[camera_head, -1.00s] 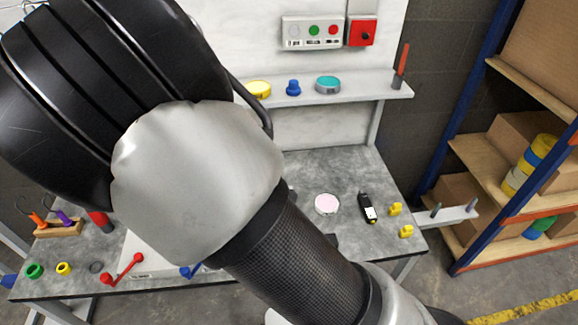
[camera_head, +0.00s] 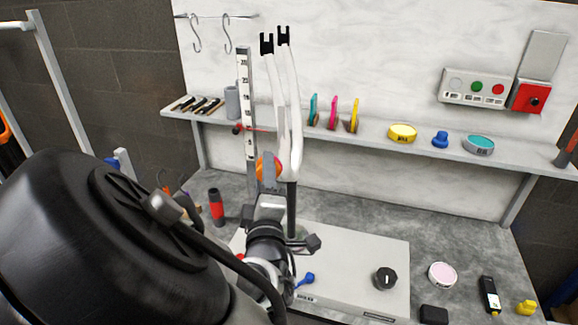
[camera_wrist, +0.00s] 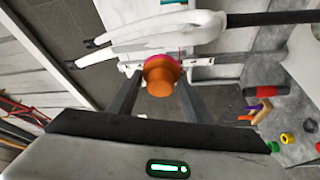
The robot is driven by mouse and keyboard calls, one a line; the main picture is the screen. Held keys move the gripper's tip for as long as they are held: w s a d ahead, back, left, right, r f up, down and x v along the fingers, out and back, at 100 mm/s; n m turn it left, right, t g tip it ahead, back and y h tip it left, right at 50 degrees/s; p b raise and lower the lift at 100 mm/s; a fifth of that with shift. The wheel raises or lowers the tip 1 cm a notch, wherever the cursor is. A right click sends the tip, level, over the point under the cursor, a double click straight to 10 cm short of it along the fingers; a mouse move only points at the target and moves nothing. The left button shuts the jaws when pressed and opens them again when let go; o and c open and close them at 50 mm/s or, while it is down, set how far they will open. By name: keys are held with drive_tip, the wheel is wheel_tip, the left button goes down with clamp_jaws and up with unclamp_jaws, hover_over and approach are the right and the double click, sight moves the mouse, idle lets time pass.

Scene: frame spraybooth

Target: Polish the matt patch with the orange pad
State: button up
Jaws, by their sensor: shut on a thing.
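The orange pad (camera_head: 268,167) is between the fingers of my gripper (camera_head: 268,186), in front of the upright scale. In the wrist view its round orange back (camera_wrist: 161,82) faces me, with a pink rim on the far side. My gripper (camera_wrist: 159,90) is shut on it. The white fork (camera_head: 296,130) stands with its black-tipped legs upward, just right of the pad in the head view. The wrist view shows its legs (camera_wrist: 150,28) beyond the pad. Whether the pad touches it, I cannot tell. I cannot make out the matt patch clearly.
The upright scale (camera_head: 246,120) stands close left of the fork. Behind is a shelf (camera_head: 370,130) with coloured discs and a yellow tin (camera_head: 402,133). A white base plate (camera_head: 350,255) lies on the grey bench, with a pink-topped round tin (camera_head: 442,274) and a black meter (camera_head: 490,295) to its right.

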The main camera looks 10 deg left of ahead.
sight(276, 159)
drive_tip(key=shift+w+d+b, duration=0.15)
drive_tip(key=shift+w+b, duration=0.25)
drive_tip(key=shift+w, duration=0.95)
drive_tip(key=shift+w+d+b, duration=0.15)
drive_tip(key=shift+w+b, duration=0.2)
drive_tip(key=shift+w, duration=1)
drive_tip(key=shift+w, duration=0.85)
wheel_tip(276, 159, up, 12)
drive_tip(key=p, duration=1)
drive_tip(key=shift+w+f, duration=0.1)
drive_tip(key=shift+f, duration=0.15)
drive_tip(key=shift+f+b, duration=4.25)
drive_tip(key=shift+f, duration=1.6)
drive_tip(key=shift+s+a+p, duration=0.2)
drive_tip(key=shift+s+p, duration=0.45)
drive_tip(key=shift+s, duration=2.35)
